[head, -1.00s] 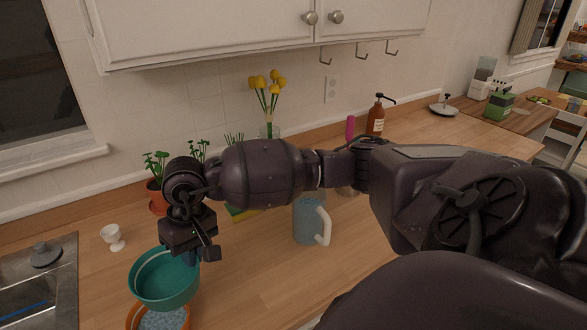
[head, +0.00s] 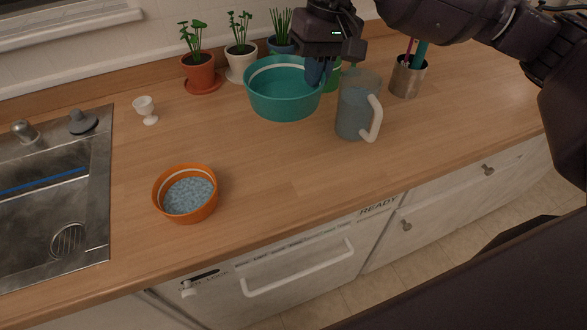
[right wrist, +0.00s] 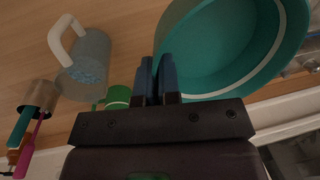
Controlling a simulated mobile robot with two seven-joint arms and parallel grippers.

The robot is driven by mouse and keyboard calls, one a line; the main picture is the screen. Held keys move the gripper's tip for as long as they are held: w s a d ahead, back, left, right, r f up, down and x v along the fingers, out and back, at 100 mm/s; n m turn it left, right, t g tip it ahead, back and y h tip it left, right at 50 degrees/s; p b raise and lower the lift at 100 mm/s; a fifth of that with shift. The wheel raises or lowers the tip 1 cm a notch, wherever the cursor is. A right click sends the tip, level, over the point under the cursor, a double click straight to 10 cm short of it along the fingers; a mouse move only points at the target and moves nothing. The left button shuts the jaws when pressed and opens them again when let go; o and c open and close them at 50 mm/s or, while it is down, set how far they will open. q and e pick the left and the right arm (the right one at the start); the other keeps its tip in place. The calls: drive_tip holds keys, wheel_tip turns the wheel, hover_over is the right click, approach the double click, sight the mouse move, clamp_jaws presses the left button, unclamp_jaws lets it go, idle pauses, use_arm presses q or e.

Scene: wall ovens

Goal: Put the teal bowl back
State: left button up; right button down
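The teal bowl (head: 284,98) is at the back of the counter, in front of the potted plants. My right gripper (head: 318,72) is at its right rim in the head view. In the right wrist view the two blue fingers (right wrist: 154,82) are close together at the rim of the teal bowl (right wrist: 240,45), shut on its wall. The bowl looks empty. I cannot tell whether its base touches the counter. My left gripper is not in view.
An orange bowl (head: 187,195) with blue-grey pieces stands at front left, beside the sink (head: 50,190). A pitcher (head: 356,105) stands right of the teal bowl. A utensil cup (head: 408,77) and white egg cup (head: 147,110) stand nearby. The counter's middle is clear.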

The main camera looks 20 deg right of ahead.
wheel_tip(320, 180, down, 19)
drive_tip(key=shift+f, duration=0.15)
idle(0.5)
drive_tip(key=shift+f, duration=0.1)
drive_tip(key=shift+f, duration=0.1)
drive_tip(key=c, duration=1.3)
unclamp_jaws()
drive_tip(key=shift+r, duration=0.25)
drive_tip(key=r, duration=0.4)
drive_tip(key=d+r, duration=0.1)
drive_tip(key=r, duration=0.3)
drive_tip(key=d+r, duration=0.1)
drive_tip(key=r, duration=0.2)
drive_tip(key=shift+r, duration=0.4)
